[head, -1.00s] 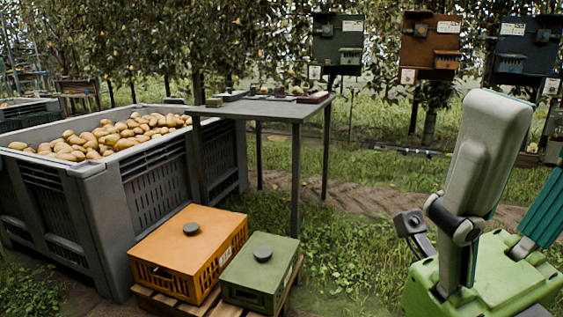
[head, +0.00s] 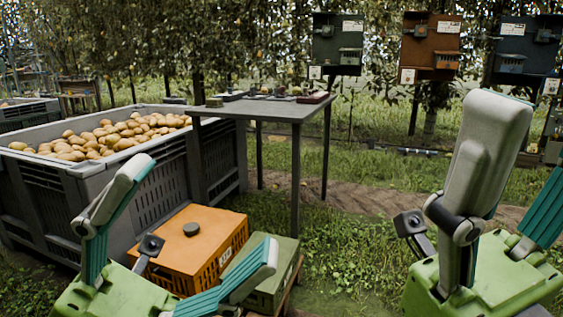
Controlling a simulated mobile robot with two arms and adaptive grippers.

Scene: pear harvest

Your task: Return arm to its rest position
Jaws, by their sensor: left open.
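My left gripper (head: 210,205) is at the lower left, in front of the orange crate (head: 180,262) and the green crate (head: 262,292). Its two fingers, grey with teal inner pads, are spread wide with nothing between them. Its green body is cut off by the bottom edge. My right gripper (head: 532,145) stands at the right edge, one grey finger pointing up. Its other finger is partly out of the picture, so its opening cannot be judged. The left gripper hides parts of both crates; contact with them cannot be told.
A large grey bin (head: 92,171) full of pears (head: 100,138) stands at the left. A grey table (head: 268,109) with small items stands behind the crates. Dark and brown wall boxes (head: 432,42) hang at the back right. Grass between the table and my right gripper is clear.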

